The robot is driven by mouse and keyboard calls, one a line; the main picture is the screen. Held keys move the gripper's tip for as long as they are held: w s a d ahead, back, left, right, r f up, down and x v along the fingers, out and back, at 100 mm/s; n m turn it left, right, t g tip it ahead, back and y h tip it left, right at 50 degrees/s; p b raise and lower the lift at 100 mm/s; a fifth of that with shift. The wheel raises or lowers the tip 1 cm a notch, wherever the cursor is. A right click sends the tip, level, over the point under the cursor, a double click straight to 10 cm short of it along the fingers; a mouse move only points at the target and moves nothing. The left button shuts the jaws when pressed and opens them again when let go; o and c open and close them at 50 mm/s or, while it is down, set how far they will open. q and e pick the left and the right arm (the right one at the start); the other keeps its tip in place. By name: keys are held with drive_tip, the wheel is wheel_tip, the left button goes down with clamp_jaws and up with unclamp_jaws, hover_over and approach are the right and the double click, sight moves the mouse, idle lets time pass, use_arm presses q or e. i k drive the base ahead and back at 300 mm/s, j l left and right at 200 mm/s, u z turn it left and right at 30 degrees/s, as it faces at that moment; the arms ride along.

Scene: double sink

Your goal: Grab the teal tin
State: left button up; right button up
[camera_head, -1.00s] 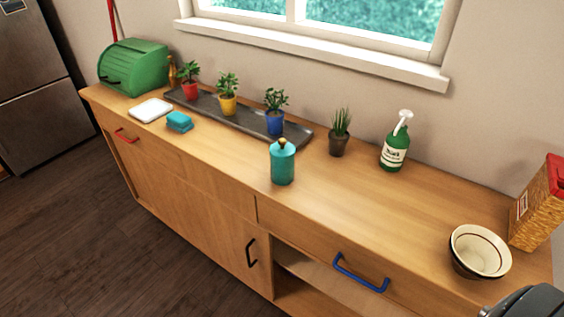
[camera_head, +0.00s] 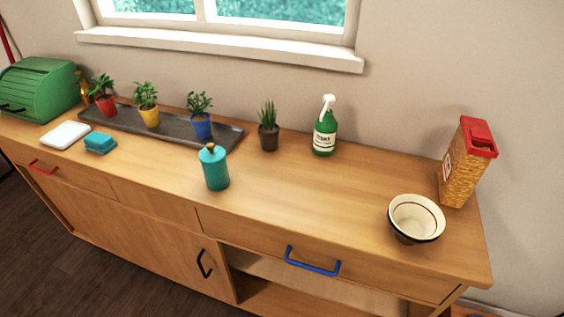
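The teal tin (camera_head: 215,171) stands upright near the front edge of the wooden counter, left of the middle of the view. It is a cylinder with a rounded lid and a brown knob on top. Nothing hides it. A small teal block, like a sponge (camera_head: 100,143), lies on the counter further left. Neither of my grippers shows in the head view.
Behind the tin is a dark tray (camera_head: 170,127) with potted plants. A small dark-potted plant (camera_head: 268,129) and a green spray bottle (camera_head: 325,130) stand right of it. A bowl (camera_head: 416,219) and a cereal container (camera_head: 465,165) stand far right. Counter between is clear.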

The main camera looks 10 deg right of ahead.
sight(217, 176)
drive_tip(key=i+j+z, duration=0.15)
drive_tip(key=j+z, duration=0.25)
drive_tip(key=j, duration=0.2)
drive_tip(key=j+z, duration=0.35)
drive_tip(key=j, duration=0.25)
drive_tip(key=j+z, duration=0.4)
drive_tip(key=j, duration=0.2)
drive_tip(key=j+z, duration=0.4)
drive_tip(key=j, duration=0.25)
